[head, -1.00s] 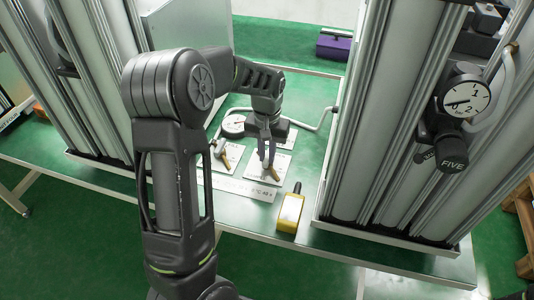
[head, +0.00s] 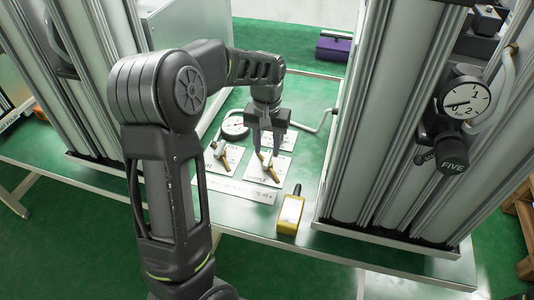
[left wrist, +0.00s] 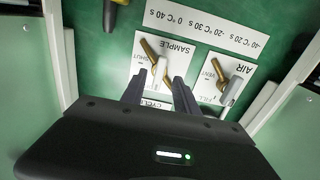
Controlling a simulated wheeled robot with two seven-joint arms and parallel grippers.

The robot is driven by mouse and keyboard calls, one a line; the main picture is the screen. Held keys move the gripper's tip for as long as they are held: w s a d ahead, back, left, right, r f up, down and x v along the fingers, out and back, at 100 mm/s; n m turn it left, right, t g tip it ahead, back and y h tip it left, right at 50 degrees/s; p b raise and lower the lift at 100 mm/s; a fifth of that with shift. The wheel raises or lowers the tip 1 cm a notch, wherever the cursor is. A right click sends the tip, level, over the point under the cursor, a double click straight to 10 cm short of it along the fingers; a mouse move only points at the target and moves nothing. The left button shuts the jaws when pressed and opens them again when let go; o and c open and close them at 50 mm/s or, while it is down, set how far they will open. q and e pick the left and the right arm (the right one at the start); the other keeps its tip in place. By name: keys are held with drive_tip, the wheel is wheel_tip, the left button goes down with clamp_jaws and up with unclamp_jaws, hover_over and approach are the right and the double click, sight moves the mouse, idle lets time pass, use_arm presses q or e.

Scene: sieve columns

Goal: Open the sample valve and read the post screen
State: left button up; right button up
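The sample valve is a brass lever (left wrist: 151,53) on a white plate marked SAMPLE (left wrist: 166,60) in the left wrist view. In the head view this plate (head: 281,171) lies on the green bench, with the lever (head: 265,166) slanting across it. My left gripper (head: 266,150) is above the plate, its two fingers apart. In the left wrist view the open fingers (left wrist: 160,80) are near the lever's end, with nothing held between them. Whether a finger touches the lever is unclear. My right gripper is out of view. I cannot make out a post screen.
A plate marked AIR (left wrist: 228,72) with another brass lever lies beside the SAMPLE plate. A round gauge (head: 235,127) stands behind. A yellow device (head: 290,214) lies near the bench's front edge. Tall grey columns (head: 390,110) flank the bench; the right one carries a dial (head: 466,100).

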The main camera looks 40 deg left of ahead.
sight(267, 160)
use_arm(q)
drive_tip(key=shift+r, duration=1.95)
drive_tip(key=shift+f, duration=0.1)
